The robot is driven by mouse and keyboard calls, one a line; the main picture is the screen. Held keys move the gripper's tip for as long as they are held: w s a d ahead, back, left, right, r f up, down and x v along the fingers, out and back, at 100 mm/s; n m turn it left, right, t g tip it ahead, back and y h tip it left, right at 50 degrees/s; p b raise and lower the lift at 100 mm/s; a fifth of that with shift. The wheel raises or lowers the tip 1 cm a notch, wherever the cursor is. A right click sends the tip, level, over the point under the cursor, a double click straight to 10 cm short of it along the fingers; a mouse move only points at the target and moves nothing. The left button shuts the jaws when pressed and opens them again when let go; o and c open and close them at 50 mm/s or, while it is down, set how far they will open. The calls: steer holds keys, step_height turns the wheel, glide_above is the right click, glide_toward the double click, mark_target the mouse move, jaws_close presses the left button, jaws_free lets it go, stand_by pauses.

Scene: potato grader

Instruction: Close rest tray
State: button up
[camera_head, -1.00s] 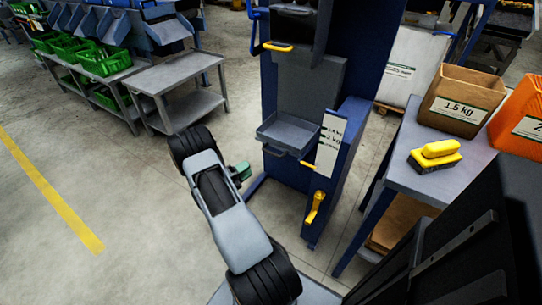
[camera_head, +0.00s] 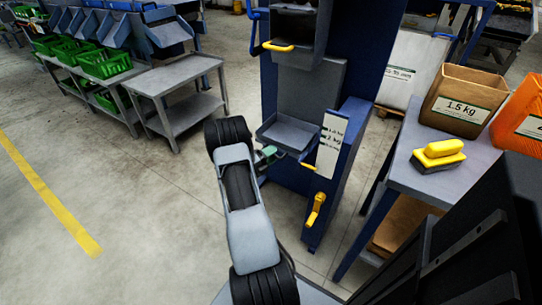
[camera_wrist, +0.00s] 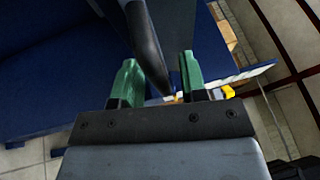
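The rest tray (camera_head: 291,130) is a dark grey, shallow tray that sticks out from the front of the blue machine in the head view. My gripper (camera_head: 268,153) is at the tray's front left edge, just below its rim. In the wrist view my gripper (camera_wrist: 158,68) has its two green fingers apart. A dark rounded bar (camera_wrist: 146,40), which looks like the tray's front handle, runs between the fingers. I cannot tell whether either finger touches it.
A yellow crank (camera_head: 316,208) and a white weight label (camera_head: 331,145) are on the blue machine (camera_head: 350,140), right of the tray. A yellow handle (camera_head: 278,47) is above. A grey table (camera_head: 405,185) with a paper bag (camera_head: 462,99) stands at right. The left floor is free.

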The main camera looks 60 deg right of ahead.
jaws_close()
stand_by(0.3)
